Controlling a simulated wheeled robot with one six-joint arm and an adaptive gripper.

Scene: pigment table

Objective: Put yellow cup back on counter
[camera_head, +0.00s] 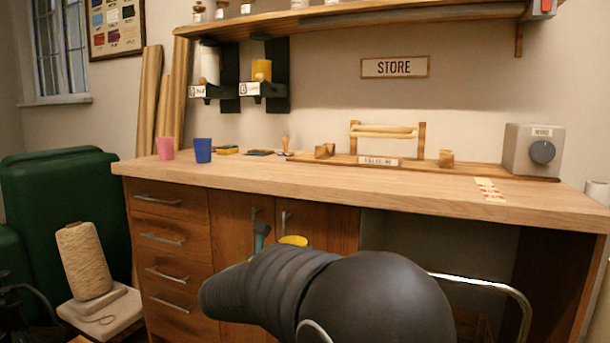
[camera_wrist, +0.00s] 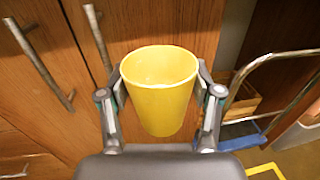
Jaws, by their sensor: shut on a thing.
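The yellow cup (camera_wrist: 160,100) is upright between the two fingers of my gripper (camera_wrist: 161,95) in the wrist view. The fingers are shut on it from both sides, and its inside looks empty. In the head view only the cup's yellow rim (camera_head: 293,240) shows above my dark arm, in front of the cabinet doors and below the counter top. Most of my gripper is hidden there; one finger (camera_head: 261,236) shows beside the cup. The wooden counter (camera_head: 400,186) runs across the head view. A pink cup (camera_head: 165,149) and a blue cup (camera_head: 203,151) stand at its left end.
Cabinet doors with metal handles (camera_wrist: 98,40) are close by my gripper. A metal-railed cart (camera_wrist: 270,62) is to the right. On the counter are a wooden rack (camera_head: 384,145), a grey dial box (camera_head: 535,150) and small items. The front middle counter strip is clear.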

